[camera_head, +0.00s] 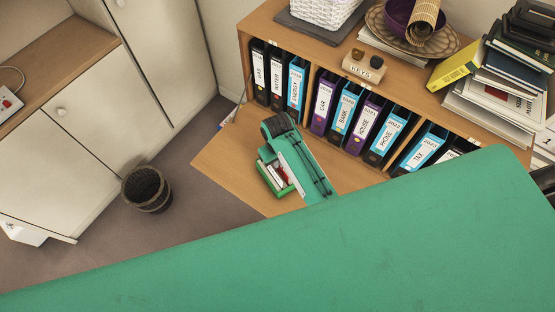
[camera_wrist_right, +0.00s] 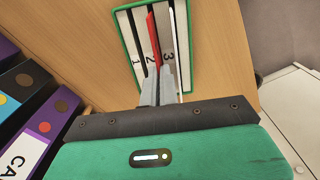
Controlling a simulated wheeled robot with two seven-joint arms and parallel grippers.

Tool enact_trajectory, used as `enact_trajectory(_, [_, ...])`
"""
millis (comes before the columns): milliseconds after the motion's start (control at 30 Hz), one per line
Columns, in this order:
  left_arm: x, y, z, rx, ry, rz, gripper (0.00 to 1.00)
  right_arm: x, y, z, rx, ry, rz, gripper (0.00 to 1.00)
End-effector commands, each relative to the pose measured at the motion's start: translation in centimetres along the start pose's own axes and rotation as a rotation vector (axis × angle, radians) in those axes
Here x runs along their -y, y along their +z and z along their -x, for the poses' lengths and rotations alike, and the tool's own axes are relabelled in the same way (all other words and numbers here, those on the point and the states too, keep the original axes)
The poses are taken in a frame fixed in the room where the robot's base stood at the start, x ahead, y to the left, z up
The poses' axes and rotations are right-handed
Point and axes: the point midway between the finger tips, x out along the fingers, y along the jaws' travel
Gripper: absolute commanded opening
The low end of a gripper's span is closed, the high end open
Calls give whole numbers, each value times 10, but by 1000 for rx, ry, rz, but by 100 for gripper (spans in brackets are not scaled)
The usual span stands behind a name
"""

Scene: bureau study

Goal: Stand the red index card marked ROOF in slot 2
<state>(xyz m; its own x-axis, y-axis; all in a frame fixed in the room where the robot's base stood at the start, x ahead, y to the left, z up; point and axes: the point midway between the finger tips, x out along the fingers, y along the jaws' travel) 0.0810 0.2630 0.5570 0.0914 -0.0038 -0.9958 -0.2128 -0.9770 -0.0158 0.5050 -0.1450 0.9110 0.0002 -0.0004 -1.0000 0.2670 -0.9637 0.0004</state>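The green-rimmed holder (camera_head: 270,184) stands on the wooden surface, partly hidden by my right arm. In the right wrist view the holder (camera_wrist_right: 127,42) has a white top with dark slots numbered 1, 2 and 3. The red index card (camera_wrist_right: 152,38) shows nearly edge-on at the middle slot, by the 2. It looks upright; its lower edge and the ROOF mark cannot be seen. My right gripper (camera_wrist_right: 165,72) is over the holder, its two grey fingers close together on the near end of the card. My left gripper is not in view.
A row of labelled ring binders (camera_head: 325,102) fills the shelf behind the holder. A KEYS block (camera_head: 364,67) and a stack of books (camera_head: 495,85) stand on the top. A waste basket (camera_head: 147,190) is on the floor at left. Bare wood (camera_head: 222,160) lies left of the holder.

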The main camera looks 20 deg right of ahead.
Motion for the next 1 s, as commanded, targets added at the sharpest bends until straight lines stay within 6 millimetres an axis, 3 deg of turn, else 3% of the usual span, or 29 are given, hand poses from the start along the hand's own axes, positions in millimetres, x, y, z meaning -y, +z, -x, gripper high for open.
enact_trajectory(667, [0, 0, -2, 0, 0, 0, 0, 0, 0, -6, 0, 0, 0, 0])
enact_trajectory(767, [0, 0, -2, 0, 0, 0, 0, 0, 0, -6, 0, 0, 0, 21])
enact_trajectory(1000, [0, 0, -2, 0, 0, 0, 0, 0, 0, -6, 0, 0, 0, 23])
